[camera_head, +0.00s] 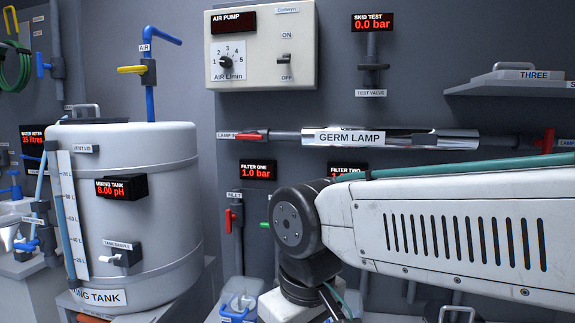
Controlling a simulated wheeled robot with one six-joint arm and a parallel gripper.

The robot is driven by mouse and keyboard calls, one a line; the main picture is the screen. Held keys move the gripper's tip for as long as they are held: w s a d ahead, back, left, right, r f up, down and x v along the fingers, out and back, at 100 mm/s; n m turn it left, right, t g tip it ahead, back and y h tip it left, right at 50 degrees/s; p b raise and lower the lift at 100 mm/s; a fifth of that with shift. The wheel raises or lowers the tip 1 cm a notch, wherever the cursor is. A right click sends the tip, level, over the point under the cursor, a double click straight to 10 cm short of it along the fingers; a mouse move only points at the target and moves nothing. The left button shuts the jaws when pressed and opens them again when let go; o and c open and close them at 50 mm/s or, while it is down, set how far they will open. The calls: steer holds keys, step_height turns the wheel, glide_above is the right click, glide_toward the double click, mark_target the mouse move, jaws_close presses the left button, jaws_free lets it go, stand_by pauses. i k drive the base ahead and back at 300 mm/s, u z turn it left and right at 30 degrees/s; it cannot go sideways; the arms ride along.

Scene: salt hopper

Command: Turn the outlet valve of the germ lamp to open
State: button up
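The germ lamp (349,138) is a shiny horizontal tube with a white name label, mounted on the grey wall at the picture's middle right. At its right end, near the picture's edge, is a valve with a red handle (549,140); this handle stands upright, across the pipe. The label beside it starts with "LAMP" and is cut off by the edge. At the left end, a red inlet valve handle (247,136) lies along the pipe beside a "LAMP IN" label. My arm crosses the lower right, below the lamp. My gripper is not in view.
A mixing tank (165,185) stands at the left. The air pump box (262,45) hangs above the lamp, and a shelf (510,82) juts out above the red right-hand handle. Filter displays (258,172) and a red inlet handle (229,220) sit below the lamp.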

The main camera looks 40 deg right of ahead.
mark_target(546, 144)
steer(key=z, duration=2.45)
steer(key=k, duration=1.25)
steer(key=u, duration=0.85)
steer(key=i, duration=1.45)
steer(key=z, duration=0.9)
